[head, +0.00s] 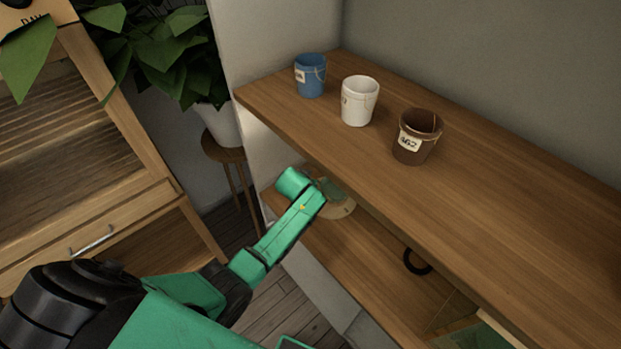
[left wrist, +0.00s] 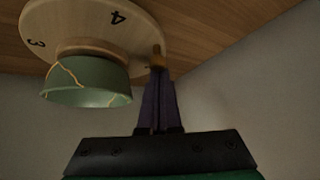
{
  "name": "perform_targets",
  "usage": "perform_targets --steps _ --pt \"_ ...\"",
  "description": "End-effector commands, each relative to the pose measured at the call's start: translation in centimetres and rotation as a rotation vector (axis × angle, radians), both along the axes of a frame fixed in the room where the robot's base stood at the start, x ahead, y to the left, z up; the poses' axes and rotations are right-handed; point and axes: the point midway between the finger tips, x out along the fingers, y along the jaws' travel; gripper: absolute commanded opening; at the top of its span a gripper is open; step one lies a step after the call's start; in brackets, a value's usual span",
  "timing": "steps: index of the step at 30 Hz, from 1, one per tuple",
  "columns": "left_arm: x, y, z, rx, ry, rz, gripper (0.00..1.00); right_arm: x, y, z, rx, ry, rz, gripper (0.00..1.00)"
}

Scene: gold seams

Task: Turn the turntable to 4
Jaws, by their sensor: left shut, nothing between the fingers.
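The turntable is a pale round wooden disc (left wrist: 95,22) with a dark "3" and "4" on it; part of it shows in the head view (head: 343,211) on the lower shelf, under the top board. A green bowl with gold seams (left wrist: 88,82) sits on it and shows small in the head view (head: 332,188). A small brown peg (left wrist: 157,59) stands at the disc's edge. My left gripper (left wrist: 158,75) is shut and empty, its fingertips at the peg; whether they touch it I cannot tell. In the head view my left arm hides its fingers. My right gripper is not in view.
A dark ring (head: 416,262) is on the lower shelf. A wooden cabinet (head: 90,215) and a potted plant (head: 218,125) are at left.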

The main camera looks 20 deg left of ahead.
Motion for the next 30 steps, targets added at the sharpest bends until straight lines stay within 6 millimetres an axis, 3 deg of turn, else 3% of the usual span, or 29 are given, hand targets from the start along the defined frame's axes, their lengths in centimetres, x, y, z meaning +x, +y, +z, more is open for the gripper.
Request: perform_targets --steps 30 --pt "-0.91 -0.19 0.58 -0.001 -0.001 -0.001 0.00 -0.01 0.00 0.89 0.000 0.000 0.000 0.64"
